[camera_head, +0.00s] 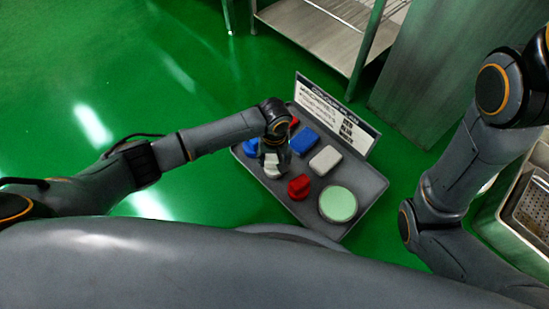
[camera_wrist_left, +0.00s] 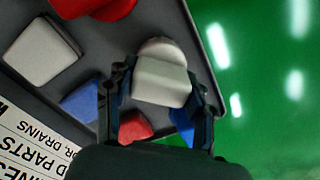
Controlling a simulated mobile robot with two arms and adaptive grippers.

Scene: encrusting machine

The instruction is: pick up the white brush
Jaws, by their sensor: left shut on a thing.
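A white brush (camera_wrist_left: 162,78) with a rounded end sits between the two fingers of my left gripper (camera_wrist_left: 160,88) in the left wrist view. The gripper is shut on it. In the head view my left gripper (camera_head: 274,152) is over the left part of a grey tray (camera_head: 252,172), with the white brush (camera_head: 272,168) showing below it. I cannot tell whether the brush touches the tray. My right arm shows at the right, but its gripper is out of view.
The tray also holds a second white block (camera_head: 325,159), blue pieces (camera_head: 304,142), red pieces (camera_head: 299,187) and a round pale green pad (camera_head: 338,204). A printed sign (camera_head: 338,113) stands along its far edge. A metal table (camera_head: 325,32) stands behind. Green floor lies clear at left.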

